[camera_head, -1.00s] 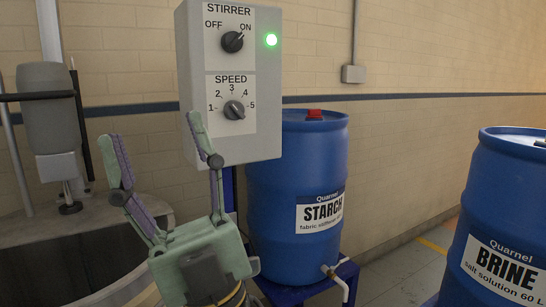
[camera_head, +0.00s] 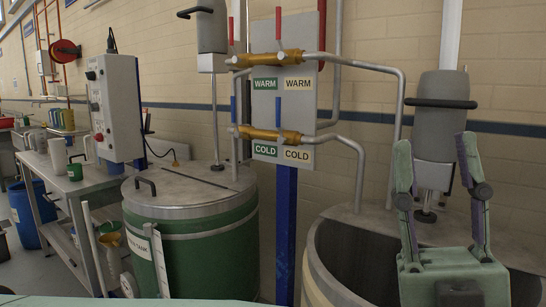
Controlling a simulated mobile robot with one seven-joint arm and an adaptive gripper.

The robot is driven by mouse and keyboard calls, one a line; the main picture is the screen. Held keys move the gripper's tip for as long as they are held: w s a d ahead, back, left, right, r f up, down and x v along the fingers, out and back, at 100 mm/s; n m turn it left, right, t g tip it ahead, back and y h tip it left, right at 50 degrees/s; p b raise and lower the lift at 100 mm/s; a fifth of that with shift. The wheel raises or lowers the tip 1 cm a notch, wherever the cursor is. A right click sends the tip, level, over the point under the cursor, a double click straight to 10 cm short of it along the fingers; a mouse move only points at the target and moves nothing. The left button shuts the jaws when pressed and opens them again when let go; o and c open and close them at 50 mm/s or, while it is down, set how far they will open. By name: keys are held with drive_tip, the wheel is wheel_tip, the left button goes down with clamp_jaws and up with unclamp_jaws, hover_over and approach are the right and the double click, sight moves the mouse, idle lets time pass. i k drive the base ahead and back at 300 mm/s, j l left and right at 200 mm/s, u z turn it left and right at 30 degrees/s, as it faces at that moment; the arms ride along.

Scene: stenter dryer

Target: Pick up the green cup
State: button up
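A small green cup (camera_head: 75,171) stands on the grey side table at the left, next to white cylinders. It is small in the view, and no part of my gripper is near it. My gripper (camera_head: 434,148) is at the right of the view, pointing up, with its two pale green fingers spread apart and nothing between them. It shows in front of an open vat and a grey stirrer motor.
The grey table (camera_head: 60,189) holds a control box (camera_head: 116,108). A green lidded tank (camera_head: 205,245) stands between table and gripper. Warm and cold pipes (camera_head: 275,135) are behind. An open vat (camera_head: 320,255) is at right. A blue bin (camera_head: 28,215) is at far left.

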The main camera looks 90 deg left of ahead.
sight(74, 171)
drive_tip(key=u, duration=3.95)
